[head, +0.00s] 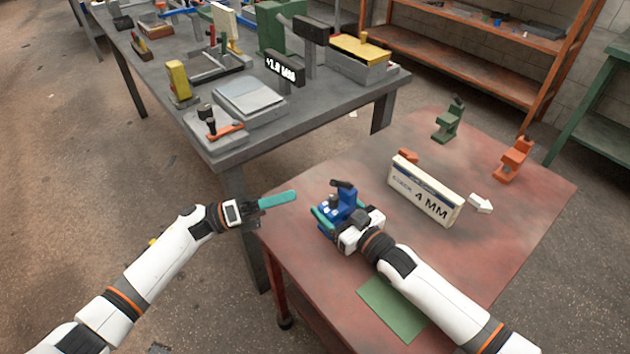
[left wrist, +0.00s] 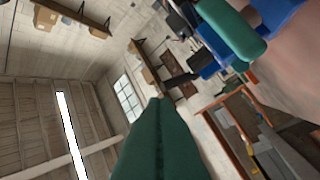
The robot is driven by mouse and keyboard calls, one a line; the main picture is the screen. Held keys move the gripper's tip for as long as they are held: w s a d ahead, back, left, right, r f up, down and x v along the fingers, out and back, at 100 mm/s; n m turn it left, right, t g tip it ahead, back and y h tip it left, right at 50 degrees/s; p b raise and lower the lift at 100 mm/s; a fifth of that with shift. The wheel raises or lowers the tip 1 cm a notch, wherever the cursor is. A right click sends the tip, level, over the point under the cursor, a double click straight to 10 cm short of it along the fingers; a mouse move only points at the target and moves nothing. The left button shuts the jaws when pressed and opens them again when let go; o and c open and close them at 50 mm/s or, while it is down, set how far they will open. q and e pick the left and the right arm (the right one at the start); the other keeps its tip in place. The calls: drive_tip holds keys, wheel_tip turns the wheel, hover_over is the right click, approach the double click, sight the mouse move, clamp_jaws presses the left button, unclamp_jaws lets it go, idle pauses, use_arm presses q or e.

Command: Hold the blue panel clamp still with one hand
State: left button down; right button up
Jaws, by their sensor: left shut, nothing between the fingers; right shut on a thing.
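The blue panel clamp (head: 345,201) stands on the red table near its left edge, with a dark handle on top. My right gripper (head: 326,217) is shut on the clamp, its teal fingers at the clamp's lower left side. The clamp also shows at the top of the left wrist view (left wrist: 208,62), beside a teal finger of my right gripper. My left gripper (head: 278,199) is shut and empty, left of the clamp and apart from it. Its closed green fingers fill the lower middle of the left wrist view (left wrist: 160,142).
A green mat (head: 392,306) lies at the front. A grey bench (head: 350,98) with tools stands behind.

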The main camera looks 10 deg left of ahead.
use_arm(q)
drive_tip(key=w+a+m+g+y, duration=0.1)
drive_tip(key=w+a+m+y, duration=0.1)
drive_tip(key=m, duration=0.7)
drive_tip(key=w+a+r+m+g+y, duration=0.1)
drive_tip(key=a+m, duration=0.3)
drive_tip(key=m, duration=0.6)
drive_tip(key=shift+w+a+r+g+y, duration=0.15)
drive_tip(key=shift+w+a+g+y, duration=0.25)
drive_tip(key=shift+g+y, duration=0.25)
drive_tip(key=shift+d, duration=0.1)
approach(341, 184)
drive_tip(key=w+d+f, duration=0.2)
drive_tip(key=d, duration=0.1)
drive_tip(key=shift+s+d+r, duration=0.1)
drive_tip(key=shift+s+d, duration=0.2)
drive_tip(key=shift+d, duration=0.45)
